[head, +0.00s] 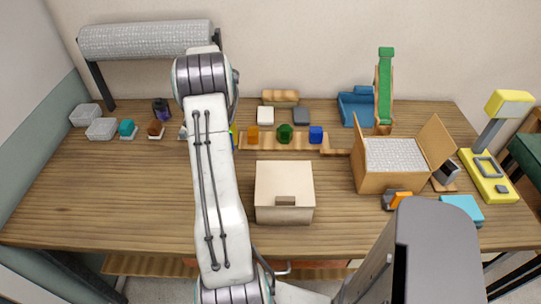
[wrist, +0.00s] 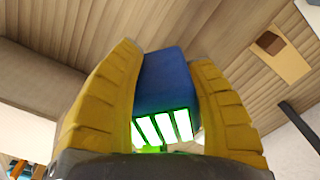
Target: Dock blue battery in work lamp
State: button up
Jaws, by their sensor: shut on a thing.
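The blue battery (wrist: 165,85) is between the two yellow fingers of my gripper (wrist: 166,60) in the wrist view. Several bright green bars glow on its near end. My gripper is shut on it, with a finger against each side. In the head view my arm hides most of the gripper and the battery. The yellow work lamp (head: 488,178) stands at the right end of the table. Its base has a framed grey recess (head: 487,167), and its head is up on a grey post. The lamp is far to the right of my arm.
A cream box (head: 284,185) stands just right of my arm. An open cardboard box (head: 382,180), an orange and grey item (head: 398,199) and a teal block (head: 461,208) lie between there and the lamp. Small coloured blocks (head: 285,134) line the back. The front left table is clear.

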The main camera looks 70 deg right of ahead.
jog(key=s+d+r+m, duration=0.2)
jog(key=s+d+m, duration=0.35)
jog(key=s, duration=0.45)
jog(key=m+p, duration=0.1)
jog(key=m, duration=0.3)
send_near(291, 157)
jog(key=shift+s+a+f, duration=0.15)
jog(key=shift+a+f, duration=0.4)
jog(key=shift+a, duration=0.05)
jog(key=shift+s+a+f, duration=0.15)
jog(key=shift+a+f, duration=0.4)
jog(key=shift+a, duration=0.05)
jog(key=shift+f+p, duration=0.55)
jog(key=shift+f, duration=1.85)
jog(key=shift+f, duration=0.15)
jog(key=o, duration=1.2)
notch_tip(291, 157, up, 12)
jog(key=b, duration=0.1)
